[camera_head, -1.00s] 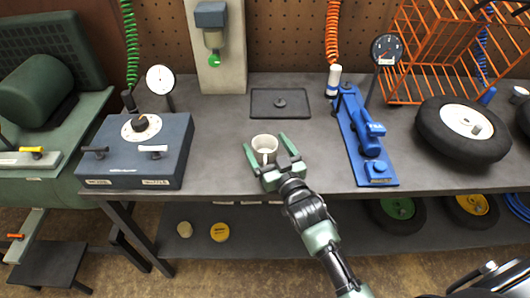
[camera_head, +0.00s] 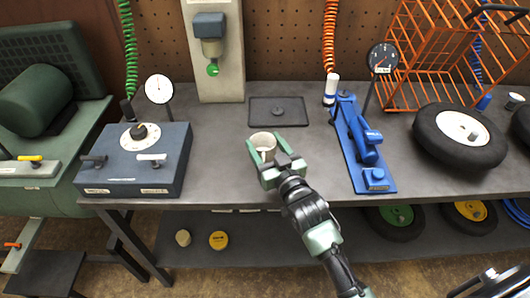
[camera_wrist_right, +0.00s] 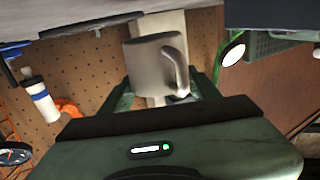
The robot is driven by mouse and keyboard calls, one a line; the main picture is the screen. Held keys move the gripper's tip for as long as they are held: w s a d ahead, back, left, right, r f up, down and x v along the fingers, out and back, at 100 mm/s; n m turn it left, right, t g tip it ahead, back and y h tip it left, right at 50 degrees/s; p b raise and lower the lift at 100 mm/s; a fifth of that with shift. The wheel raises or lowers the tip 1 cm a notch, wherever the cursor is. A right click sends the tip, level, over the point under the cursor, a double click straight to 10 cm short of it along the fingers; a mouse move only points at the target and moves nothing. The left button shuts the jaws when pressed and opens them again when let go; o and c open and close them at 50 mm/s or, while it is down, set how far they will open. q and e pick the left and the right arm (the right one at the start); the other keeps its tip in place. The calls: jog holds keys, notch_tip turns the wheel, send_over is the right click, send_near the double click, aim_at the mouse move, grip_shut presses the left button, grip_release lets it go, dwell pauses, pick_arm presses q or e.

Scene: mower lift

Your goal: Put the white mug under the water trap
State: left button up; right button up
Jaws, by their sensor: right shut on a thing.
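The white mug (camera_head: 263,141) stands upright near the front middle of the bench, between the fingers of my right gripper (camera_head: 268,150). The gripper is shut on it, one finger on each side. In the right wrist view the mug (camera_wrist_right: 152,66) appears upside down between the green fingers, with its handle at the right. I cannot tell whether its base touches the bench. The water trap (camera_head: 208,26), a blue-grey unit with a clear bowl and green drain knob, hangs on the pale post behind and left of the mug. My left gripper is not in view.
A dark tray (camera_head: 255,122) lies behind the mug. A blue-grey dial box (camera_head: 120,177) stands at the left, a blue tool (camera_head: 362,150) at the right. A tyre (camera_head: 435,140) and orange rack (camera_head: 420,75) are farther right. Bench below the trap is clear.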

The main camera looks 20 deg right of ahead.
notch_tip(320, 180, up, 16)
jog(key=p, duration=0.1)
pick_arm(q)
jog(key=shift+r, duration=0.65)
pick_arm(e)
jog(key=s+f, duration=0.4)
jog(key=s, duration=0.3)
jog(key=s+d+f+h, duration=0.1)
jog(key=s+f, duration=0.3)
jog(key=s, duration=0.3)
jog(key=s+d+f+m, duration=0.1)
jog(key=s+f, duration=0.3)
jog(key=s, duration=0.3)
jog(key=shift+s+f+h, duration=0.25)
jog(key=shift+s+h, duration=0.15)
jog(key=shift+w, duration=0.1)
notch_tip(320, 180, up, 12)
jog(key=n+y, duration=0.1)
jog(key=y, duration=0.1)
send_over(268, 159)
jog(key=w, duration=0.2)
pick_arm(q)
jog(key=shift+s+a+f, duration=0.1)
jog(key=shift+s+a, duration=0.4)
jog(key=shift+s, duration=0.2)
pick_arm(e)
notch_tip(268, 159, down, 19)
jog(key=shift+s+a+f, duration=0.1)
jog(key=shift+s+a, duration=0.05)
